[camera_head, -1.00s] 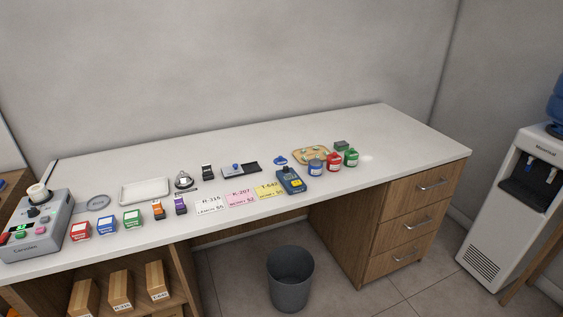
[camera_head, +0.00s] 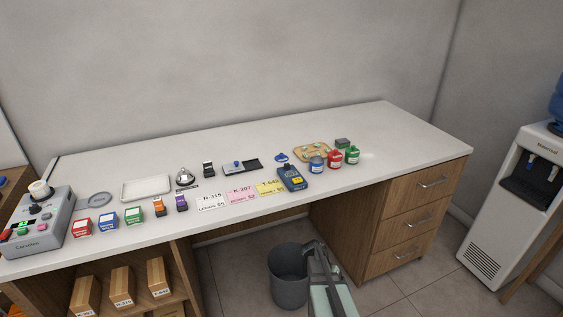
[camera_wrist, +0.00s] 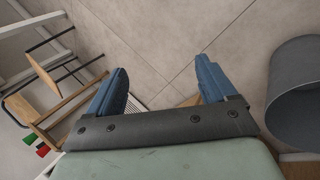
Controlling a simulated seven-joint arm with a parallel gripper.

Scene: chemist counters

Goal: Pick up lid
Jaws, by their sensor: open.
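A small blue lid (camera_head: 281,157) lies on the white counter in the head view, left of the wooden tray and behind the blue jar (camera_head: 316,165). The blue jar stands beside a red jar (camera_head: 334,160) and a green jar (camera_head: 352,156). My gripper (camera_head: 316,248) shows low in the head view, in front of the counter and beside the bin, well away from the lid. In the wrist view my gripper (camera_wrist: 162,66) is open and empty, with its two blue fingers apart over the floor. The lid is not in the wrist view.
A grey bin (camera_head: 288,280) stands on the floor next to my gripper; it also shows in the wrist view (camera_wrist: 298,95). A blue handheld device (camera_head: 292,179) and a round-cornered wooden tray (camera_head: 300,158) are near the lid. The counter's right end is clear.

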